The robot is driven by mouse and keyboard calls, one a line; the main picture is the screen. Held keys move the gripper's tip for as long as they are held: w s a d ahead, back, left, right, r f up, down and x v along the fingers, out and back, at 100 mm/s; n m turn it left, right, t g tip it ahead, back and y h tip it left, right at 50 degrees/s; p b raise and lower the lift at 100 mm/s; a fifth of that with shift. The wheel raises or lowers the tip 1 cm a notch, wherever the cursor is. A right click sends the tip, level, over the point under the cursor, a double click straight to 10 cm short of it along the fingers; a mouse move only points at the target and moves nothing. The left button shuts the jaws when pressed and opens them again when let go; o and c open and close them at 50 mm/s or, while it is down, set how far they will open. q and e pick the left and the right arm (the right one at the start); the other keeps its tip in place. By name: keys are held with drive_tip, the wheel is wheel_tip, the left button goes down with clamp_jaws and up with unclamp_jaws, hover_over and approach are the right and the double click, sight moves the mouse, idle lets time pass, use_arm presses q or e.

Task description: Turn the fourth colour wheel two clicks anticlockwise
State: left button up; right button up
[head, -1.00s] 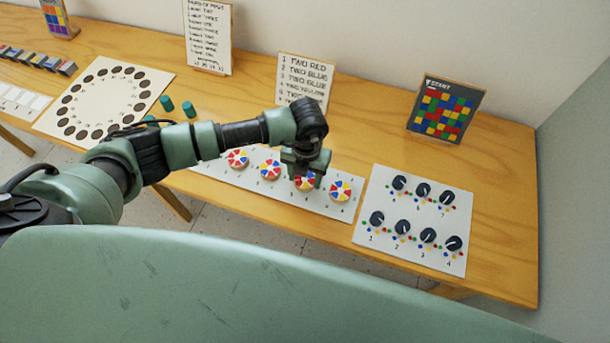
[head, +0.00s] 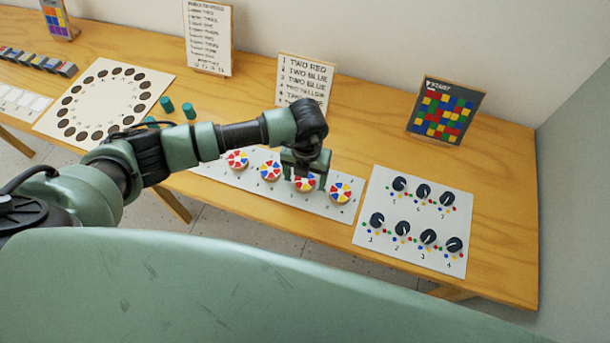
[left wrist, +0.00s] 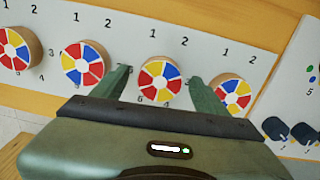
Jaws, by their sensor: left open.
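A row of round colour wheels with red, blue, yellow and white segments sits on a white numbered strip (head: 345,210). My left arm covers the strip's left part in the head view, so I cannot count the whole row. My left gripper (head: 305,181) is open above the second wheel from the right (head: 305,183). In the left wrist view the open left gripper (left wrist: 160,75) has one finger each side of that wheel (left wrist: 160,82), with gaps visible. The rightmost wheel (head: 340,192) is just right of the gripper. My right gripper is not in view.
A white panel of dark knobs (head: 413,255) lies to the right of the strip. Behind stand a written card (head: 305,80) and a colour-grid board (head: 445,108). Green cylinders (head: 189,110) and a board with a ring of dark discs (head: 105,100) are at left.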

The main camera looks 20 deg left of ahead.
sight(305, 180)
use_arm(q)
wheel_tip(305, 180, up, 8)
drive_tip(key=shift+f+b, duration=0.1)
drive_tip(key=shift+b, duration=0.75)
drive_tip(key=shift+d, duration=0.1)
